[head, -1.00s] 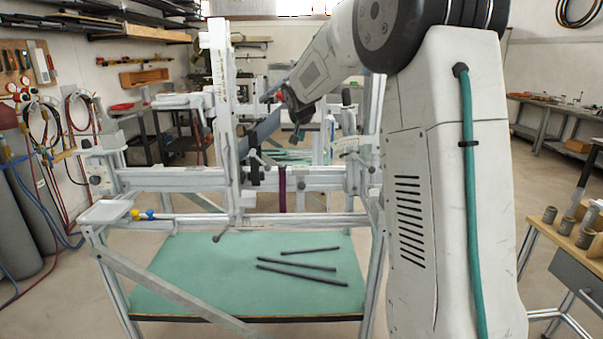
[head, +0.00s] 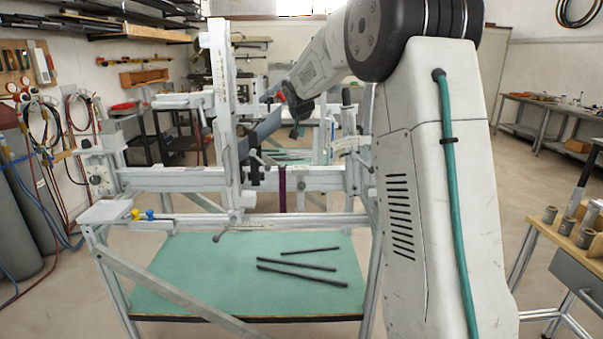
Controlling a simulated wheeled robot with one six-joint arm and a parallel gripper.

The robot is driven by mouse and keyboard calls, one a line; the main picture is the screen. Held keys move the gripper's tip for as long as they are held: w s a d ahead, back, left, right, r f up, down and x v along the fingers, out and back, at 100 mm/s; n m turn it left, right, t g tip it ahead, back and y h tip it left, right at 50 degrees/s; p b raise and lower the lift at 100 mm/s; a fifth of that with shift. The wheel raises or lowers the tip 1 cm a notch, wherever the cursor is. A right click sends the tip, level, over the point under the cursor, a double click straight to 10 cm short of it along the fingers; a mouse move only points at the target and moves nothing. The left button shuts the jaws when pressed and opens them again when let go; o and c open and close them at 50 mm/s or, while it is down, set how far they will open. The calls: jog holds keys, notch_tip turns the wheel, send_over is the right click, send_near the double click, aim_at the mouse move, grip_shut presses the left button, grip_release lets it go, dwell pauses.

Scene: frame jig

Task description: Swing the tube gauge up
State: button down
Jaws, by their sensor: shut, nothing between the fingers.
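The frame jig (head: 160,180) stands in front of me, a pale metal frame with a tall upright post (head: 222,105) left of centre. A blue-grey bar (head: 262,131) slants up to the right from behind the post. I cannot tell whether this bar is the tube gauge. A dark purple upright piece (head: 282,190) sits on the jig's cross beam. My gripper (head: 294,133) is a small dark shape above the beam, near the bar's upper right end. It is shut with nothing in it. I cannot tell whether it touches the bar.
A green shelf (head: 200,275) below the jig holds three dark rods (head: 300,274). A wooden-topped bench (head: 555,240) with grey cylinders stands at the right. Gas cylinders (head: 25,210) and hoses are at the left wall. Floor is clear between jig and right bench.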

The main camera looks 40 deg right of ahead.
jog(key=shift+w, duration=0.1)
jog(key=shift+w+d+f, duration=0.1)
jog(key=shift+w+d, duration=0.55)
jog(key=shift+w, duration=0.2)
jog(key=shift+w+d+f, duration=0.15)
jog(key=shift+w+d, duration=0.2)
jog(key=shift+w, duration=0.15)
jog(key=shift+w+d+f, duration=0.15)
jog(key=shift+w+d, duration=0.15)
jog(key=shift+w, duration=0.15)
jog(key=c, duration=1.4)
grip_release()
